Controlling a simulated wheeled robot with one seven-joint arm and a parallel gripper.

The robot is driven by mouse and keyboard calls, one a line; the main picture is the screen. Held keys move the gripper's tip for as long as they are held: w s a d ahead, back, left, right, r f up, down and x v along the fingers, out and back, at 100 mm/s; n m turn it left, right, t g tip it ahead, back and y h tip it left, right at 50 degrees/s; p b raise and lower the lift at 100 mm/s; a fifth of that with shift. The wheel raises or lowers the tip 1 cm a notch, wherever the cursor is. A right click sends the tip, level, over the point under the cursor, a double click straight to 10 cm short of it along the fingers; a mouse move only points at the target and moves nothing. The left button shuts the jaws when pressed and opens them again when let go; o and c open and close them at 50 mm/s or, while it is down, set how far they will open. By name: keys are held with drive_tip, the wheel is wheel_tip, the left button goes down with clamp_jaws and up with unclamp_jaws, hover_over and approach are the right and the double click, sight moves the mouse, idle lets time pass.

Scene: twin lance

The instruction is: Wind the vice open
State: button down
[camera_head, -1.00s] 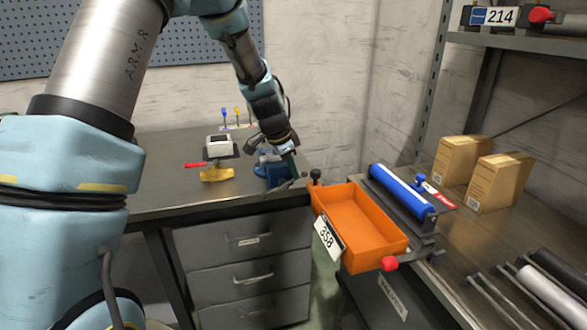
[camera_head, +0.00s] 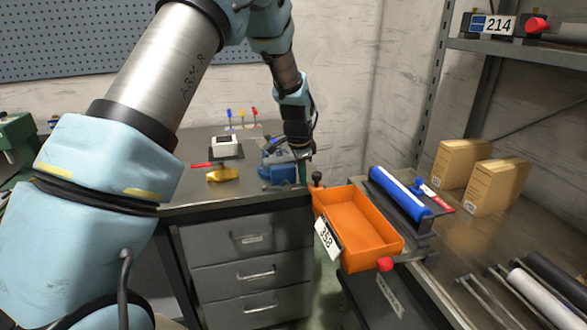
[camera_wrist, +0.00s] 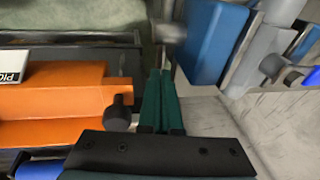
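The blue vice (camera_head: 284,173) sits at the right front corner of the grey workbench (camera_head: 240,196). A thin grey bar, seemingly its handle (camera_head: 273,187), shows at its front. My gripper (camera_head: 303,174) is just right of the vice, pointing down. In the wrist view, the vice (camera_wrist: 213,45) is at upper right. My green fingers (camera_wrist: 161,76) lie side by side with hardly any gap, and I see nothing between them. A blurred grey part (camera_wrist: 170,32) shows just beyond the fingertips; I cannot tell whether they touch it.
An orange bin (camera_head: 360,222) labelled 358 stands close to my gripper's right, with a black knob (camera_head: 317,178) at its corner. A yellow item (camera_head: 222,174) and a white-topped box (camera_head: 225,146) sit left of the vice. A blue roll (camera_head: 400,190) lies beyond the bin.

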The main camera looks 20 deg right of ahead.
drive_tip(key=shift+d+f+y, duration=0.2)
drive_tip(key=shift+f+y, duration=0.45)
drive_tip(key=shift+y, duration=0.35)
drive_tip(key=shift+f, duration=0.15)
drive_tip(key=shift+d, duration=0.1)
